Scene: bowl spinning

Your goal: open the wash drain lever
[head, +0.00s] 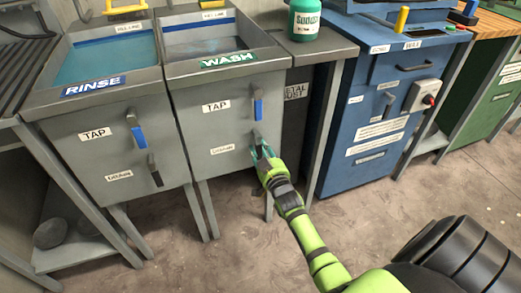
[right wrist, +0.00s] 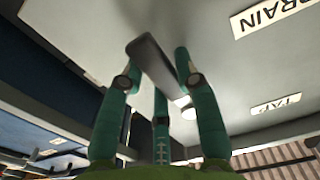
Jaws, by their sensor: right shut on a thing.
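The wash drain lever (head: 257,136) is a dark grey handle on the grey front of the wash basin, right of its drain label (head: 222,149) and below the blue wash tap lever (head: 257,106). My right gripper (head: 264,153), with teal fingers, is at the drain lever and hides its lower part. In the right wrist view the drain lever (right wrist: 153,62) is a dark bar running between the fingers, and the gripper (right wrist: 160,80) is shut on it. The drain label (right wrist: 270,14) shows there too. My left gripper is out of view.
A green bottle (head: 304,20) stands on the counter at right. A blue cabinet (head: 370,110) is further right. The floor in front is clear.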

